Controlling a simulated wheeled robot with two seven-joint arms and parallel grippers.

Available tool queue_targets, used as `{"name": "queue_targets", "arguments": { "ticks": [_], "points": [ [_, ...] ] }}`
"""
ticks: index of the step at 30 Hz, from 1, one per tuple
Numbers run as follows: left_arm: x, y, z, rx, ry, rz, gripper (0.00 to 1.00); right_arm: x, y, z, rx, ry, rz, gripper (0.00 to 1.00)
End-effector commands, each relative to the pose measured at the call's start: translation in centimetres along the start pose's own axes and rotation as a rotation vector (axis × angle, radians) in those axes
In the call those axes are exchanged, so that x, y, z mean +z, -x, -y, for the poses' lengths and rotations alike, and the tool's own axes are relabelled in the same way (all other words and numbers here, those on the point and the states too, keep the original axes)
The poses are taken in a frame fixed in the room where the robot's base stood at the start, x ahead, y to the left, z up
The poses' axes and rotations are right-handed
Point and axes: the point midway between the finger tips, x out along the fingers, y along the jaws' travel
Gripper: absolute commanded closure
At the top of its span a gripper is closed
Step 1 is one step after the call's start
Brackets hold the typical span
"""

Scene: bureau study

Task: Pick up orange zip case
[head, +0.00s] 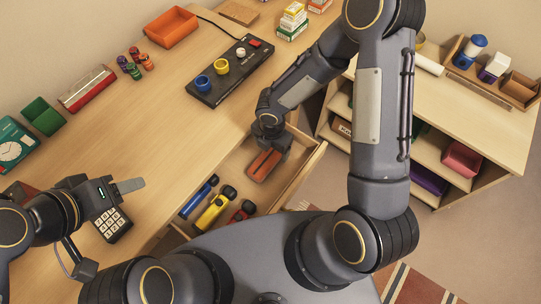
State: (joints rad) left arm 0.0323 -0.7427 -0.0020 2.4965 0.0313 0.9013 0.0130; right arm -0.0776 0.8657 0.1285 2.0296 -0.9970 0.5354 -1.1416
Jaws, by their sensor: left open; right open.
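The orange zip case (262,167) appears to be the flat orange piece lying in the open drawer (310,168), in its back right part. My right gripper (270,150) points down into the drawer right at the case and hides its upper end. Its jaws are open; I cannot tell whether they touch the case. My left gripper (128,186) is open and empty above the desk at the left, near a dark keypad (113,226), far from the case.
Blue (199,197), yellow (214,212) and red (243,211) tools lie in the drawer's left part. On the desk are an orange tray (170,28), a black panel (230,72) and a green bin (43,116). A shelf unit (470,105) stands at right.

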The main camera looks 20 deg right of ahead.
Motion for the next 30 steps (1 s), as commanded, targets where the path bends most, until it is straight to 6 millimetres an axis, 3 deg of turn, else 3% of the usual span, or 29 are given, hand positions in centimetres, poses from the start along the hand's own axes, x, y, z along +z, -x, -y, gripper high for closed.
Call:
{"name": "queue_targets", "arguments": {
  "ticks": [12,21,30],
  "points": [
    [0.1,-0.1,0.1,0.0,0.0,0.0,0.48,0.1,-5.5,-0.8,-0.001,-0.003,0.0,0.22],
    [0.1,-0.1,0.1,0.0,0.0,0.0,0.48,0.1,-6.0,-0.8,0.001,-0.006,0.0,0.22],
    [0.1,-0.1,0.1,0.0,0.0,0.0,0.48,0.1,-6.0,-0.8,0.0,-0.006,0.0,0.6]
  ]
}}
